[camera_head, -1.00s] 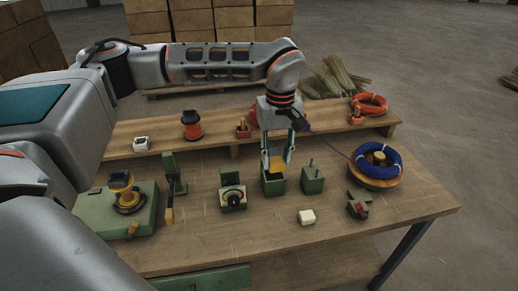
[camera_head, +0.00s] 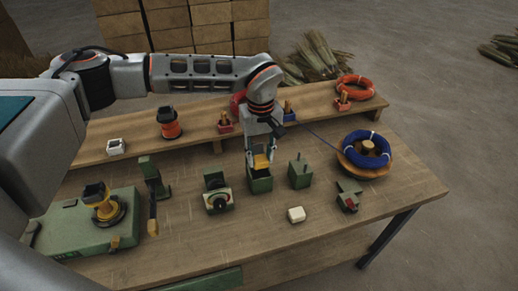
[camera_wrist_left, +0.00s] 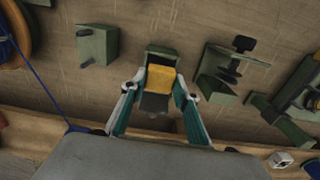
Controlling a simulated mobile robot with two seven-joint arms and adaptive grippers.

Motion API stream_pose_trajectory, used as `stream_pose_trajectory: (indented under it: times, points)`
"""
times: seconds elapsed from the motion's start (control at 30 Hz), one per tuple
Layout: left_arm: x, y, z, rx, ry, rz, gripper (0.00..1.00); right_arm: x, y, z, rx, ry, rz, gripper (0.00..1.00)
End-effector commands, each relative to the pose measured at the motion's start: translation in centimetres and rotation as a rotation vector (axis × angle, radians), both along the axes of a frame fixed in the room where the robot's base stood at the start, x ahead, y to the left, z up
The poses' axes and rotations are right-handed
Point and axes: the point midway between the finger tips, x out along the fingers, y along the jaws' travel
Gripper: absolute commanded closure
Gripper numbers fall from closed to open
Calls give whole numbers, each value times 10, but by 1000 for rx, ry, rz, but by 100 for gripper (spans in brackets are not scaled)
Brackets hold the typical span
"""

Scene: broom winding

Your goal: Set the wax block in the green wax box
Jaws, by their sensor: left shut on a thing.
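The yellow-orange wax block (camera_head: 261,161) is held between the fingers of my left gripper (camera_head: 260,160), which point down. The block is at the opening of the green wax box (camera_head: 260,184) on the workbench. In the left wrist view the block (camera_wrist_left: 160,78) sits between the two teal fingers and covers part of the green box (camera_wrist_left: 162,52). Whether its lower edge is inside the box or just above it, I cannot tell. My right gripper is not in view.
A white block (camera_head: 296,214) lies in front. A blue coil (camera_head: 366,147) is at right. A raised shelf (camera_head: 200,142) runs behind.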

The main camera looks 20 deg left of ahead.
Motion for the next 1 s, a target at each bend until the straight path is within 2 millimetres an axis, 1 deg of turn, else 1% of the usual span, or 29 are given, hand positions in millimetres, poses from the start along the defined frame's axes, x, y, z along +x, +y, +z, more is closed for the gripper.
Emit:
stream_pose_trajectory:
  times: [0.1,0.33,0.7,1.0]
  points:
    - [0,0,-13,-1,1,1,89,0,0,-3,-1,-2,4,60]
    - [0,0,-28,-1,1,0,89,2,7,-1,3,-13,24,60]
    - [0,0,-31,0,-1,0,89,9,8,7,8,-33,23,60]
    - [0,0,-31,0,0,1,89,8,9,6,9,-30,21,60]
